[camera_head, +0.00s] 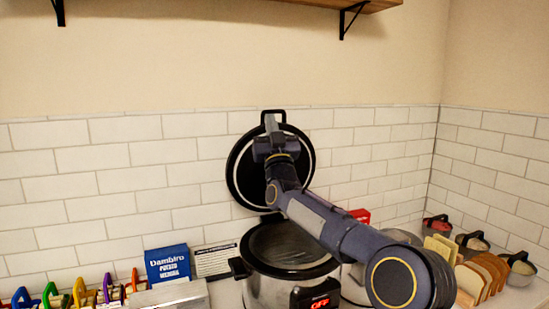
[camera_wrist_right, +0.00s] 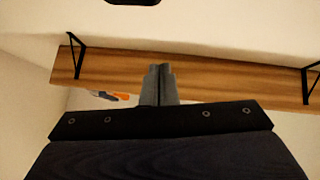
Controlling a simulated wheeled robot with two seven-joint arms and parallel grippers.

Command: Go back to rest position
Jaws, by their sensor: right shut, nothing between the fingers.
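My right arm reaches in from the lower right of the head view. Its gripper (camera_head: 271,123) is raised in front of a round black lid (camera_head: 239,178) with a pale ring, which stands upright before the tiled wall. The fingers overlap the lid's upper part and handle in the picture; I cannot tell whether they touch. In the right wrist view the gripper (camera_wrist_right: 158,72) has its two grey fingers closed together with nothing between them. My left gripper is not in view.
A steel cooker (camera_head: 268,286) with an "OFF" display stands below my arm. A blue box (camera_head: 168,264) and coloured holders stand left; bread slices (camera_head: 478,274) and small containers stand right. A wooden shelf (camera_wrist_right: 215,82) is overhead.

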